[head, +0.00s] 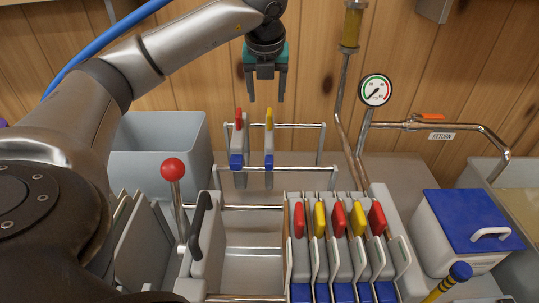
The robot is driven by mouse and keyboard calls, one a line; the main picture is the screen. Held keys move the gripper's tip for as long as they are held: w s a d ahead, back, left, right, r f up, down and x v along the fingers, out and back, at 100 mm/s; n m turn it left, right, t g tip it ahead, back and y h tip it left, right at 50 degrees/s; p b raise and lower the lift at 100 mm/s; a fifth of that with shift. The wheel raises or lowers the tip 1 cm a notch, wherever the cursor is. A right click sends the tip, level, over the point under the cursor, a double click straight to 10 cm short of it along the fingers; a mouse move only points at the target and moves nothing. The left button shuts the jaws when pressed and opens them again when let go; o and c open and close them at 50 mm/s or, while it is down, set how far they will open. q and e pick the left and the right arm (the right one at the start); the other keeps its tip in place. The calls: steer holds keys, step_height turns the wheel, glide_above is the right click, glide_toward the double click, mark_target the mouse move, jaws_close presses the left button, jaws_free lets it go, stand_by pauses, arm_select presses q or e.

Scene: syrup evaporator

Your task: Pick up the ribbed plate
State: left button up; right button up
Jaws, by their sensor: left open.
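I cannot tell for sure which plate is the ribbed one. Two upright plates hang on a metal rail rack at the back: one with a red top and blue foot (237,143), one with a yellow top and blue foot (269,145). Several more plates with red and yellow tops and blue feet stand close together in the press (338,250) at the front right. My left gripper (267,98) is open and empty, fingers pointing down, appearing above the rack's yellow-topped plate, with nothing between its fingers. My right gripper is not in view.
A red-knobbed lever (173,170) and a grey press head with a dark handle (203,235) stand left of the open press bay (252,265). A grey bin (165,160) is behind. A gauge (375,90), pipes and a blue-lidded box (468,222) are at the right.

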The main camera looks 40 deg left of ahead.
mark_target(270, 123)
arm_select(q)
steer(key=b+x, duration=0.1)
steer(key=x, duration=0.8)
steer(key=shift+f, duration=0.1)
steer(key=shift+w+b+x, duration=0.25)
steer(key=shift+x, duration=0.9)
steer(key=shift+w+b+x, duration=0.2)
steer(key=shift+w+x, duration=0.05)
steer(key=shift+x, duration=0.9)
steer(key=shift+w+a+f, duration=0.15)
steer(key=shift+a+f, duration=0.05)
steer(key=shift+f, duration=0.15)
steer(key=shift+c, duration=0.2)
steer(key=c, duration=0.3)
jaws_close()
